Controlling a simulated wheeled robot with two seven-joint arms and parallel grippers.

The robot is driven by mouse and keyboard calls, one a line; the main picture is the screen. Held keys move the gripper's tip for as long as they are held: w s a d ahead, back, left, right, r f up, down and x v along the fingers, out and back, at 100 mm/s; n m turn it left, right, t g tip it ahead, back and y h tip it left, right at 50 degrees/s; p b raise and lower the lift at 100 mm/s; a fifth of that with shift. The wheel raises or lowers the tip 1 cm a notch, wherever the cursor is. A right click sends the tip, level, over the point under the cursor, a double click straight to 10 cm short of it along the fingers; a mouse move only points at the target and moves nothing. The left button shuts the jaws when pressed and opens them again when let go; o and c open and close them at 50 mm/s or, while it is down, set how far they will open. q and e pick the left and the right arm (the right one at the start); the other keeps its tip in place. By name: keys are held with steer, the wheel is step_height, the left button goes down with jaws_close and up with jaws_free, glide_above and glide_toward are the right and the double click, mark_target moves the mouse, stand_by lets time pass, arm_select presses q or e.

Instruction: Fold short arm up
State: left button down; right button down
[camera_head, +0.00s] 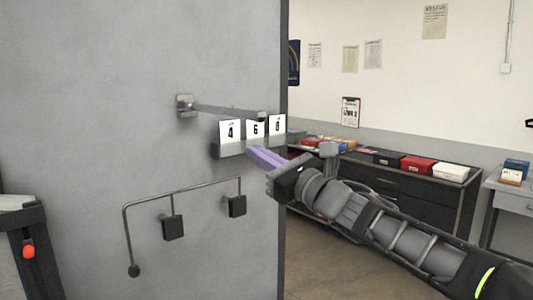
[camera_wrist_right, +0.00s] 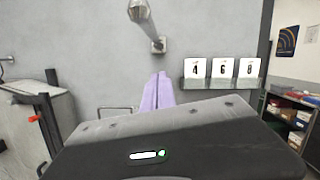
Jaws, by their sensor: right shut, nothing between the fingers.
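A short straight metal arm (camera_head: 225,109) sticks out from a bracket (camera_head: 185,105) on the grey panel and has a rounded knob (camera_head: 262,115) at its free end. In the right wrist view the knob (camera_wrist_right: 138,10) and bracket (camera_wrist_right: 158,45) show at the top, above my fingers. My right gripper (camera_head: 255,152) has purple fingers, closed together and empty, below the arm and close to the card holder. The fingers also show in the right wrist view (camera_wrist_right: 159,80), pointing towards the panel. I cannot tell whether they touch anything. My left gripper is not in view.
A grey holder (camera_head: 229,149) carries number cards 4, 6 and 8. Lower down, a bent rod (camera_head: 180,191) with a ball end hangs beside two black blocks. A dark cabinet (camera_head: 415,196) with boxes stands right. A post with an orange knob (camera_head: 28,252) stands left.

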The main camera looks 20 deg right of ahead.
mark_target(221, 109)
steer(key=w+a+r+p, duration=0.3)
steer(key=w+r+p, duration=0.2)
steer(key=shift+r, duration=0.2)
steer(key=shift+s, duration=0.1)
